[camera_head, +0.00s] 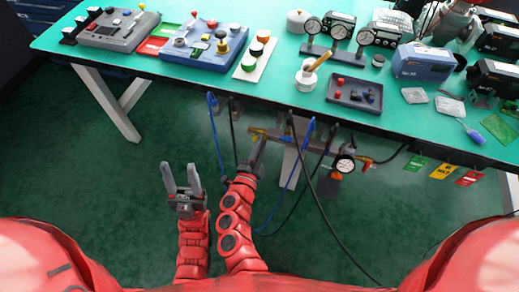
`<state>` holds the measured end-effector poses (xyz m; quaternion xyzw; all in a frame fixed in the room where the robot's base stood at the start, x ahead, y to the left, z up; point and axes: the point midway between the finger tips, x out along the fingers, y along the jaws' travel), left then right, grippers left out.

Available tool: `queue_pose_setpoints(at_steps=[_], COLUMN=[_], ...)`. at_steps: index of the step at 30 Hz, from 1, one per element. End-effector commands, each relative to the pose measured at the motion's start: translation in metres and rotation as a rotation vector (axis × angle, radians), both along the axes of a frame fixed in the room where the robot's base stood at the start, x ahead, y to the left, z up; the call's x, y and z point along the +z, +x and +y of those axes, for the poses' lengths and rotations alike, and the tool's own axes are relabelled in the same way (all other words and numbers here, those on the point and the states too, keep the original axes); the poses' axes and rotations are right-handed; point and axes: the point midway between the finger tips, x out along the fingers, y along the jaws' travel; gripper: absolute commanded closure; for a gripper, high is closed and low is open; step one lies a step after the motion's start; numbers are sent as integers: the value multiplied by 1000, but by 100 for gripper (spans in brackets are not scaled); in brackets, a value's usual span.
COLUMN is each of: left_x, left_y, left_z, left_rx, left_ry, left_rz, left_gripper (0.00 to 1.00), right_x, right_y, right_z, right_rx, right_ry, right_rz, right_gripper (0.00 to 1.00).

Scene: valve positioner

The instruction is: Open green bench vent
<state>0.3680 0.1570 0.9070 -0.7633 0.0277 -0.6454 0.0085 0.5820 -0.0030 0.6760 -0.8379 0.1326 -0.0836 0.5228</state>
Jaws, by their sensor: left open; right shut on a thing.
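Under the front edge of the green bench (250,92) runs a pipe assembly (318,153) with brass-yellow fittings, a round gauge (345,164) and a small red part (367,163) at its right end. A yellow valve part (255,132) is at its left end. My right gripper (262,139) reaches up to this end and is shut on what looks like the yellow valve part, which its fingers partly hide. My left gripper (181,178) is open and empty, fingers up, over the floor left of the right arm. I cannot tell which fitting is the green vent.
Green (415,163), yellow (441,171) and red tags (470,177) hang at the bench's right front edge. Blue and black hoses (310,180) hang around the pipe and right arm. Control boxes (204,40), gauges and a tray (354,95) stand on top. Floor at left is clear.

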Motion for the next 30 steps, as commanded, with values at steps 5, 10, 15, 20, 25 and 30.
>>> queue_pose_setpoints(at_steps=[5,10,15,20,25,30], left_x=[-31,-47,-59,-65,-68,-68], left_y=[0,0,0,0,0,0], left_z=[0,0,0,0,0,0], left_rx=[0,0,0,0,0,0], left_ry=[0,0,0,0,0,0], left_rz=[0,0,0,0,0,0], left_gripper=[50,50,50,50,50,50], right_x=[-11,-11,-10,-9,-9,-8], right_y=[-2,-1,-1,-1,-1,-1], right_z=[-1,0,-1,-1,0,0], right_rx=[-2,2,0,0,2,3], right_ry=[150,273,360,415,443,450], right_rz=[-45,-83,-114,-131,-139,-141], right_gripper=[100,100,100,100,100,100])
